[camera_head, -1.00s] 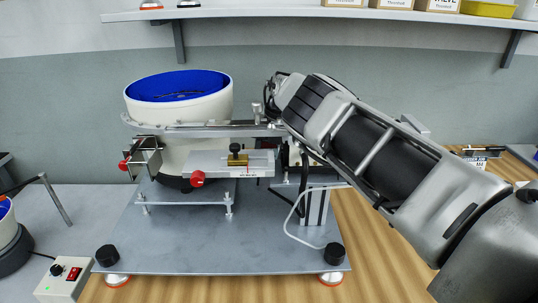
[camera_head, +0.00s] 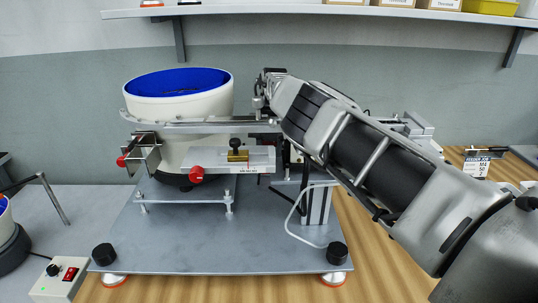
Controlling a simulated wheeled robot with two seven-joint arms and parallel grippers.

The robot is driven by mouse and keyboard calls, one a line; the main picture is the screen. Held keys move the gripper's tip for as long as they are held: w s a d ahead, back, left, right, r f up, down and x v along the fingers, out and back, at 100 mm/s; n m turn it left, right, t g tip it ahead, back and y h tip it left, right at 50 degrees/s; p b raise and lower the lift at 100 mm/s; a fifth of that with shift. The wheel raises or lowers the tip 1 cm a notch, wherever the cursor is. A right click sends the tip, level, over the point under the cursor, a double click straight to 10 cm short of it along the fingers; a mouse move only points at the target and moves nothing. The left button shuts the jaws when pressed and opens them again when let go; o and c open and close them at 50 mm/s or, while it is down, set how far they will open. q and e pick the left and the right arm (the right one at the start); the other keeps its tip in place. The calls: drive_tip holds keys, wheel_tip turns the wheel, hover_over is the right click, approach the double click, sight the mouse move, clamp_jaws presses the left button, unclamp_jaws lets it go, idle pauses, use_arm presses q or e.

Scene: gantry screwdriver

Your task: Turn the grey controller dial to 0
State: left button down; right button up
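A pale controller box (camera_head: 60,281) sits at the lower left with a black dial (camera_head: 53,269), a red switch and a small green light. I cannot tell whether this is the grey controller the task names, and its dial's setting is too small to read. My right arm reaches in from the right across the feeder fixture. Its gripper end (camera_head: 268,84) is behind the fixture, right of the blue-lined bowl, far from that box. The fingers are too hidden and small to tell open or shut. My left gripper is out of view.
The white bowl (camera_head: 200,106) with blue lining stands on a grey metal plate (camera_head: 180,245) with black knobs. A grey block (camera_head: 409,124) is partly hidden behind my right arm. A shelf (camera_head: 290,12) runs above.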

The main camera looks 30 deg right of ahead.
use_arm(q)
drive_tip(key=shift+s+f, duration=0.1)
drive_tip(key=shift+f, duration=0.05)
use_arm(e)
drive_tip(key=shift+o, duration=0.6)
drive_tip(key=shift+r, duration=0.3)
drive_tip(key=r, duration=0.7)
drive_tip(key=shift+s+d+r, duration=0.1)
drive_tip(key=shift+d, duration=0.1)
use_arm(q)
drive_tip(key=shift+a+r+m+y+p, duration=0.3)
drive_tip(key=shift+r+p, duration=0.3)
drive_tip(key=shift+p, duration=1.35)
use_arm(e)
wheel_tip(320, 180, up, 8)
drive_tip(key=shift+s+d, duration=0.2)
drive_tip(key=shift+d, duration=0.05)
